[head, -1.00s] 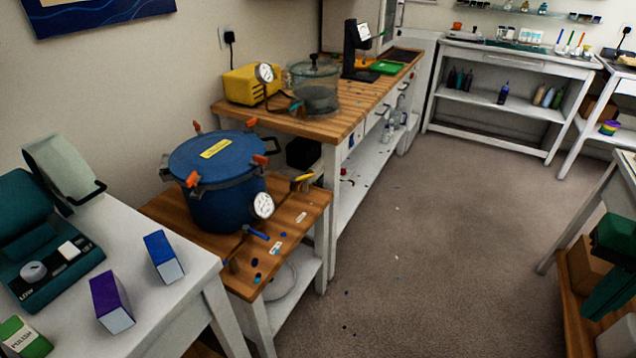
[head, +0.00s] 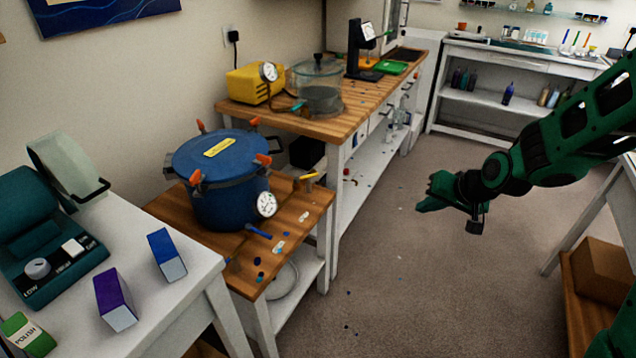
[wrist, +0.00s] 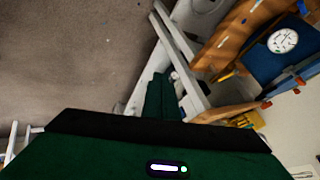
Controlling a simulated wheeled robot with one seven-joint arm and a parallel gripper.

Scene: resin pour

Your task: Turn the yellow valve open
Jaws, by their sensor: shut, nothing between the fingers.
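The yellow valve (head: 309,176) is a small yellow handle at the right of the blue pressure pot (head: 222,208), near the back right edge of the low wooden stand. A blue valve handle (head: 257,231) sits in front of the pot, below its round white gauge (head: 266,204). My gripper (head: 428,198) is shut and empty in the air, well to the right of the yellow valve and apart from it. In the wrist view, the shut green fingers (wrist: 161,96) point up the picture. The pot (wrist: 270,62) and gauge (wrist: 283,41) show at the upper right; I cannot make out the yellow valve there.
The low wooden stand (head: 283,243) stands between the white table (head: 132,253) and the long wooden workbench (head: 330,121). A yellow pump box (head: 243,87) and a clear chamber (head: 318,85) stand on the workbench.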

